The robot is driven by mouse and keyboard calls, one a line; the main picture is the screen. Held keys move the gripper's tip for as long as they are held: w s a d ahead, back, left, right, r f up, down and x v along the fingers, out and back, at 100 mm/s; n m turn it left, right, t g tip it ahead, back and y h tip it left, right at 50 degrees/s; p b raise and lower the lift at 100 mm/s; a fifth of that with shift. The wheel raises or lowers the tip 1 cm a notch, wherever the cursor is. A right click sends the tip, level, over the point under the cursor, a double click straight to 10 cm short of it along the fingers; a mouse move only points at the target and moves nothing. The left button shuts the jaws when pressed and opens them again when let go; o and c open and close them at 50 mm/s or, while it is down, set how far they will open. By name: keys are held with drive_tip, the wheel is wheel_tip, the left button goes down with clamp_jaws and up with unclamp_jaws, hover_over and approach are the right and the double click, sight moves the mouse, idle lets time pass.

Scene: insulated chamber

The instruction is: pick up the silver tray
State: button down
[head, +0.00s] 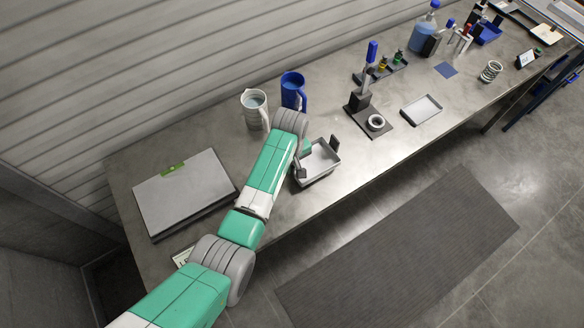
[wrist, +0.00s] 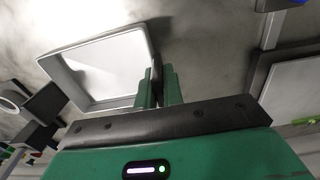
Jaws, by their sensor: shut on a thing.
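The silver tray (head: 319,162), a shallow rectangular pan with raised walls, is near the front edge of the bench in the head view, just past the end of my arm. It fills the upper left of the wrist view (wrist: 108,68). My gripper (wrist: 158,88) is shut on its near right wall, with the green fingers on either side of the rim. In the head view my gripper (head: 304,149) is at the tray's left side, partly hidden by my arm. The tray looks empty. I cannot tell whether it touches the bench.
A flat grey case (head: 184,192) lies left. A black press stand (head: 360,100) and another shallow tray (head: 421,109) are right. The bench (head: 345,185) is bare along its front edge.

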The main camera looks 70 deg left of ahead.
drive_tip(key=s+d+r+p, duration=0.1)
drive_tip(key=s+d, duration=0.1)
drive_tip(key=d, duration=0.5)
drive_tip(key=s+d, duration=0.2)
drive_tip(key=d, duration=0.6)
drive_tip(key=shift+d+r+p, duration=0.25)
drive_tip(key=shift+r+p, duration=0.15)
